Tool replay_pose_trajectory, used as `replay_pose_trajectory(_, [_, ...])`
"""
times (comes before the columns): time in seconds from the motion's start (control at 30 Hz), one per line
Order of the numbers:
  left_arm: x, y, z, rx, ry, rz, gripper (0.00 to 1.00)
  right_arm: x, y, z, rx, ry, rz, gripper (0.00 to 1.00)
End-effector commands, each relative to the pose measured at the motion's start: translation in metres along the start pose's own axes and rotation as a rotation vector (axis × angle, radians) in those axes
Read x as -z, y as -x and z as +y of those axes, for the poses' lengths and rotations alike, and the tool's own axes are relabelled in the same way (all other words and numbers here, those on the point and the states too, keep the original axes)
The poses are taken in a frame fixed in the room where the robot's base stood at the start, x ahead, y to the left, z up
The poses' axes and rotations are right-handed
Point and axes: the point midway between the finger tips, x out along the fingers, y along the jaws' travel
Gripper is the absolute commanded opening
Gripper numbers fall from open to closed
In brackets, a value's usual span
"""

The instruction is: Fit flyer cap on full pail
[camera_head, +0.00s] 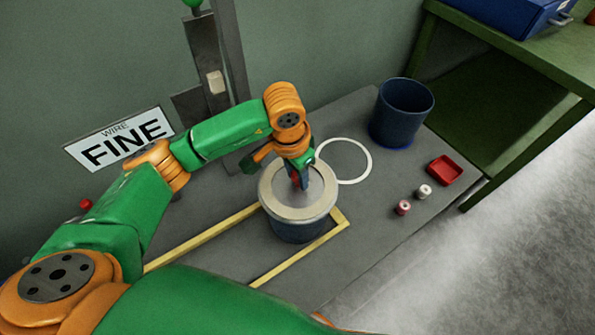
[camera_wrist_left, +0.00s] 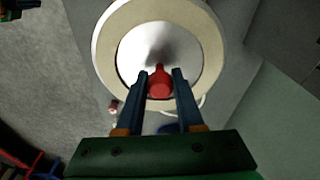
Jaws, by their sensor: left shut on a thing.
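The flyer cap (camera_head: 301,213) is a cream ring with a grey metal middle and a red knob (camera_wrist_left: 160,84). It lies over the top of a dark blue pail (camera_head: 296,233), roughly centred and close to level. The cap hides the pail's mouth and contents, and I cannot tell whether it is fully seated. My left gripper (camera_head: 299,181) points down at the middle of the cap. Its two dark fingers (camera_wrist_left: 160,75) are shut on the red knob. My right gripper is not in view.
The pail stands within yellow floor-style lines (camera_head: 213,233) on a grey surface. A white ring mark (camera_head: 370,158) lies behind it. A second blue pail (camera_head: 404,115), a red tray (camera_head: 444,170) and two small spools (camera_head: 403,207) (camera_head: 424,191) are at right. A green bench (camera_head: 520,60) stands beyond.

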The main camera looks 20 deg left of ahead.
Motion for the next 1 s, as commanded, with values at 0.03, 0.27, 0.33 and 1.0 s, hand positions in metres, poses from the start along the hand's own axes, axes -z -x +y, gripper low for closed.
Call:
replay_pose_trajectory(0.03, [0.0, -0.001, 0.0, 0.0, 0.0, 0.001, 0.0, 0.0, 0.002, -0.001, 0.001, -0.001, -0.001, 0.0])
replay_pose_trajectory(0.27, [0.001, -0.003, 0.0, 0.001, 0.0, 0.003, 0.0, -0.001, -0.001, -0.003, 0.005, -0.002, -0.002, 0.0])
replay_pose_trajectory(0.33, [0.0, -0.005, 0.0, 0.001, 0.0, 0.003, 0.0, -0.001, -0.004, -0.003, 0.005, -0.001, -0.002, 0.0])
replay_pose_trajectory(1.0, [0.002, 0.031, 0.0, 0.002, 0.0, 0.008, 0.66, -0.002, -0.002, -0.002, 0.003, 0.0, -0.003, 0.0])
